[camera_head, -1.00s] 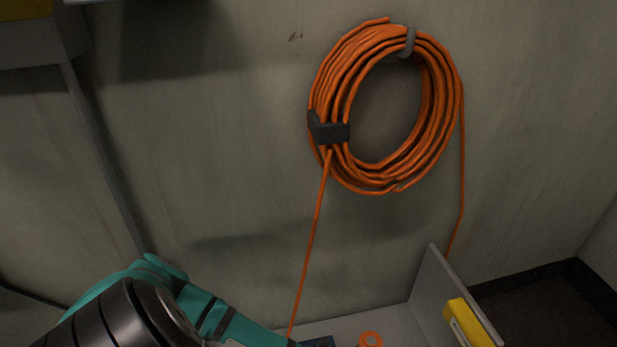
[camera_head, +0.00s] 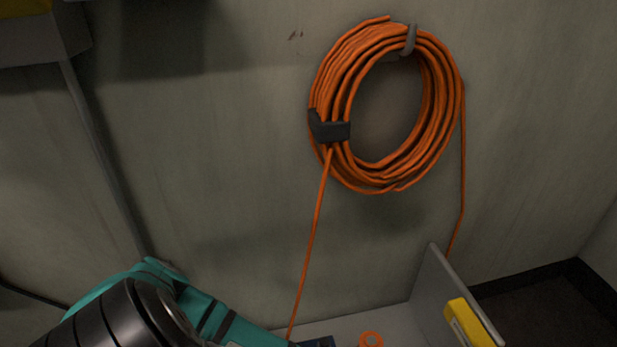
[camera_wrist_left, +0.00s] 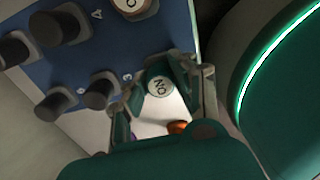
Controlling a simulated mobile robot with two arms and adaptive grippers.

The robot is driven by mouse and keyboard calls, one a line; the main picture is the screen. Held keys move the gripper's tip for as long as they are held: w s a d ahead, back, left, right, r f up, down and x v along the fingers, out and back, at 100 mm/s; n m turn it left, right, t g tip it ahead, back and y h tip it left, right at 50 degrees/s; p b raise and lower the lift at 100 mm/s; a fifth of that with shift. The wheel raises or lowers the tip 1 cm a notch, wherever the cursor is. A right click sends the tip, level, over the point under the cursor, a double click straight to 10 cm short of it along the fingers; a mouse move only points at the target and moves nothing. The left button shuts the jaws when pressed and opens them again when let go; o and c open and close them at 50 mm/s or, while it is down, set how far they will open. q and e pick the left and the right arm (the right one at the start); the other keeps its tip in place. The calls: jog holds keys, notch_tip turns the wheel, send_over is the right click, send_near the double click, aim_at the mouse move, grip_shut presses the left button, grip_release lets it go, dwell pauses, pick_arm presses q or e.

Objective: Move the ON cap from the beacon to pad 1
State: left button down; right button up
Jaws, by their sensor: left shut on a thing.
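The ON cap (camera_wrist_left: 160,87) shows in the left wrist view, a round cap with a pale top marked ON. My left gripper (camera_wrist_left: 159,80) is shut on it, with a finger at each side. A blue panel (camera_wrist_left: 75,70) with several dark knob-like posts and printed numbers, 3 and 4 among them, lies beside and beyond the cap. Pad 1 and the beacon cannot be made out for certain. In the head view my left arm comes in at the lower left and its gripper is out of the picture. My right gripper is not in view.
Another pale-topped cap (camera_wrist_left: 132,4) sits at the panel's top edge. A small orange thing (camera_wrist_left: 178,127) lies below the held cap. In the head view an orange cable coil (camera_head: 385,110) hangs on the wall. A grey upright plate (camera_head: 440,290) carries a yellow box (camera_head: 467,323).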

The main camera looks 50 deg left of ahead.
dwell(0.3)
pick_arm(q)
jog(key=c, duration=1)
grip_release()
notch_tip(320, 180, up, 12)
jog(key=shift+f, duration=0.1)
jog(key=shift+d, duration=0.1)
